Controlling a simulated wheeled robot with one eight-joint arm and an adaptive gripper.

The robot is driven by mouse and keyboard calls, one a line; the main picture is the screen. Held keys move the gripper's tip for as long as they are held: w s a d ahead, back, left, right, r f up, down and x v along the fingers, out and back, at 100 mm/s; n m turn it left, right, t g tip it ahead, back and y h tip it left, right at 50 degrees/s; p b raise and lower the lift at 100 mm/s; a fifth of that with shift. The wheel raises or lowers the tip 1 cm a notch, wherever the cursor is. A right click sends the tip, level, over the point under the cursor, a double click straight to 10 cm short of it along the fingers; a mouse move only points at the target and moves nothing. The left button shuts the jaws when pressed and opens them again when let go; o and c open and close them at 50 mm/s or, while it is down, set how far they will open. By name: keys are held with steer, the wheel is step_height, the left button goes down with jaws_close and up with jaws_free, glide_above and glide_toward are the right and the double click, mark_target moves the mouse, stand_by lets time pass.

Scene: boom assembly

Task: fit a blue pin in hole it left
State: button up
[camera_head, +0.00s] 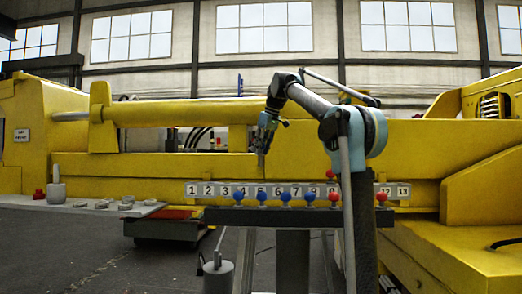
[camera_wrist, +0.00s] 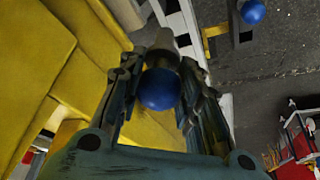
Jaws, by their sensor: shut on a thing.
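My gripper (camera_head: 263,148) is raised in front of the yellow boom (camera_head: 220,165), pointing down above the number strip (camera_head: 218,189). In the wrist view its two fingers (camera_wrist: 166,62) are shut on a blue pin (camera_wrist: 158,90), with the round blue head toward the camera and a grey shank beyond. Several blue pins (camera_head: 262,196) stand in a row on the dark rack (camera_head: 222,216) below; one blue head also shows in the wrist view (camera_wrist: 252,12). The numbered strip runs from 1 to 13, partly hidden by my arm. I cannot make out the holes clearly.
Red pins (camera_head: 381,197) stand at the rack's right part, and a red head (camera_head: 330,174) shows near the strip. A grey ledge with small parts (camera_head: 85,205) lies left. A grey cylinder (camera_head: 218,274) stands low in front. Open floor lies at left.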

mark_target(261, 164)
steer(key=shift+f, duration=3.1)
steer(key=shift+s+d, duration=0.1)
steer(key=shift+s, duration=0.1)
steer(key=shift+f, duration=0.1)
steer(key=shift+f, duration=0.35)
steer(key=shift+f, duration=0.35)
steer(key=shift+f, duration=0.35)
steer(key=shift+f, duration=0.35)
steer(key=shift+f, duration=0.35)
